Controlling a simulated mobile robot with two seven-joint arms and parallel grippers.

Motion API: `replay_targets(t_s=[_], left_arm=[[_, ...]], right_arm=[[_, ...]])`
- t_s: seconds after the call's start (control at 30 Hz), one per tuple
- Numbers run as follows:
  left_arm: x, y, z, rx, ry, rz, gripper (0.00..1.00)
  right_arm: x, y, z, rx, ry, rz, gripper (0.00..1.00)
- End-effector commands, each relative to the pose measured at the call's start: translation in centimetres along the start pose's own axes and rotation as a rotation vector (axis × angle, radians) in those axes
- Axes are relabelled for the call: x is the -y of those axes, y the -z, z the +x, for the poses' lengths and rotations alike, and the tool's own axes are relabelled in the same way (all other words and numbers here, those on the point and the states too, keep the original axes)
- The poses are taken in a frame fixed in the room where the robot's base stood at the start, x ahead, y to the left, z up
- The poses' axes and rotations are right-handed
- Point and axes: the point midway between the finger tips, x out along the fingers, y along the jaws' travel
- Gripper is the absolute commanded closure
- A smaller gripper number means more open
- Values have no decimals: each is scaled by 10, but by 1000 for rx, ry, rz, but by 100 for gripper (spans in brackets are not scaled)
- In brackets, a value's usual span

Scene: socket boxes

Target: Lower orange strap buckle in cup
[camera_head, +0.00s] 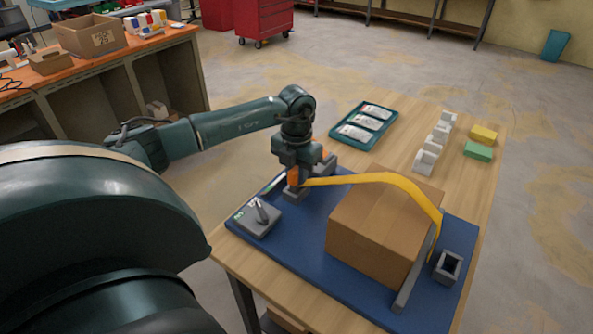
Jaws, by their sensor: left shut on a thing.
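My left gripper (296,163) points down over the blue mat's far-left part. It is shut on the orange strap buckle (294,175), which is mostly hidden by the fingers. The buckle is at or just above a small grey cup (293,194); I cannot tell how far inside it is. A yellow-orange strap (385,178) runs from the buckle over the cardboard box (372,236) and down its right side. A second grey square cup (448,267) stands right of the box, with a dark opening. My right gripper is not in view.
A blue mat (320,272) lies on the wooden table. A grey device with a lever (257,217) stands front left, and a grey bar (412,278) lies along the box's right side. Behind are a green tray (364,124), white blocks (432,148), a yellow block (484,133) and a green block (478,150).

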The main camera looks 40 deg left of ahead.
Motion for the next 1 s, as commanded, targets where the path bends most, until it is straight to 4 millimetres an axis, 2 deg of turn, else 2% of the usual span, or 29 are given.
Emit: replay_targets(t_s=[0.57, 0.6, 0.9, 1.0], left_arm=[[0, 0, 10, 0, 0, 0, 100], [0, 0, 9, 1, 0, 0, 79], [0, 0, 9, 0, 0, 0, 55], [0, 0, 9, 0, 0, 0, 55]], right_arm=[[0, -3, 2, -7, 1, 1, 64], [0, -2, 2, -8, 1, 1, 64], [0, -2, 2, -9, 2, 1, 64], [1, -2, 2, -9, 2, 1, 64]])
